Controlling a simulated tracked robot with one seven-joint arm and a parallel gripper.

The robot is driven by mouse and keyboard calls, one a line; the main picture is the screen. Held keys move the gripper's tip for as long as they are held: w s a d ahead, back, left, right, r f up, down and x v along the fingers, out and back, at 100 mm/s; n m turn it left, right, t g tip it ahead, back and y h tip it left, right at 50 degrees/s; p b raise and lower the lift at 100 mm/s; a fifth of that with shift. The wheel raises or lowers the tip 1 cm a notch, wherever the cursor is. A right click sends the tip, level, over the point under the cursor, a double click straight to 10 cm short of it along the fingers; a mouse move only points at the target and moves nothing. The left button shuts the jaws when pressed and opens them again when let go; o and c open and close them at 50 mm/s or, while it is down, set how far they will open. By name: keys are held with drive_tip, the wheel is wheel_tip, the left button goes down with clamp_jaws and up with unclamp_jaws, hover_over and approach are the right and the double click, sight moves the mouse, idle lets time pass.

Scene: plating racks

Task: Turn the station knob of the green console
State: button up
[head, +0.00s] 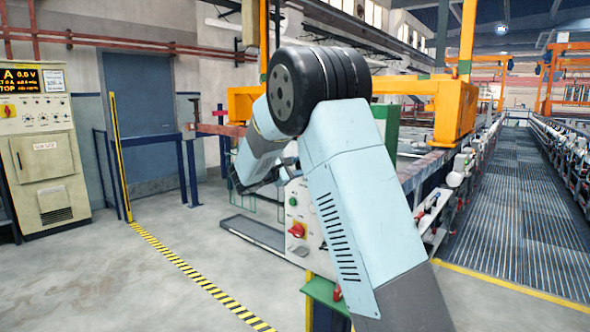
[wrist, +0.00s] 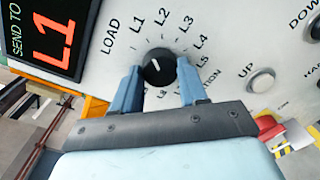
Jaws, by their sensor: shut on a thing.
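The green console (head: 325,291) stands mid-picture in the head view, with a pale control panel (head: 297,207) partly hidden behind my arm. The station knob (wrist: 158,68) is black and round with a white mark; the mark seems to point up and left, towards L1. Labels LOAD, L1, L2 and others ring it. My gripper (wrist: 160,80) is shut on the knob, one blue finger on each side. The display (wrist: 55,35) at the upper left of the wrist view reads SEND TO L1. In the head view my arm hides the knob.
An UP button (wrist: 261,80) is right of the knob, with part of a DOWN button (wrist: 315,28) beyond it. A red switch (head: 297,230) sticks out lower on the panel. A beige cabinet (head: 45,165) stands far left. The floor between is clear.

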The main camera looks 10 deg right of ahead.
drive_tip(key=m, duration=0.5)
drive_tip(key=shift+s+d+f+y, duration=0.1)
drive_tip(key=shift+s+f+y, duration=0.1)
drive_tip(key=shift+y, duration=0.1)
drive_tip(key=shift+m+t, duration=0.3)
drive_tip(key=shift+m, duration=2)
drive_tip(key=shift+f, duration=0.1)
drive_tip(key=o, duration=0.8)
drive_tip(key=shift+o, duration=1.3)
drive_tip(key=shift+r, duration=0.2)
drive_tip(key=v, duration=1.3)
drive_tip(key=shift+s+a, duration=0.2)
drive_tip(key=shift+a, duration=0.15)
